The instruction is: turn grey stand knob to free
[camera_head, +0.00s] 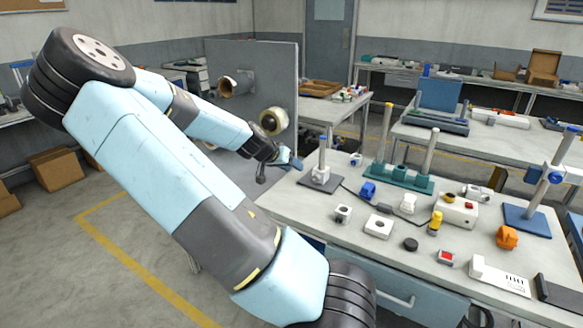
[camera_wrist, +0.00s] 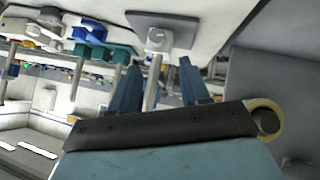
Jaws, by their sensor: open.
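The grey stand (camera_head: 318,184) is a dark grey square plate with an upright pale post (camera_head: 322,160) and a small blue piece (camera_head: 322,138) at its top. A light collar (camera_head: 320,174) sits low on the post; I cannot tell which part is the knob. My gripper (camera_head: 295,162) is open, just left of the post and apart from it. In the wrist view, the stand plate (camera_wrist: 180,27) shows at the top, and its post (camera_wrist: 151,88) runs between the two blue fingers of my gripper (camera_wrist: 158,64), apparently beyond them.
On the workbench (camera_head: 300,212), a green stand with posts (camera_head: 400,178) is right of the grey stand, and a blue stand (camera_head: 527,220) is at far right. Several small parts lie between.

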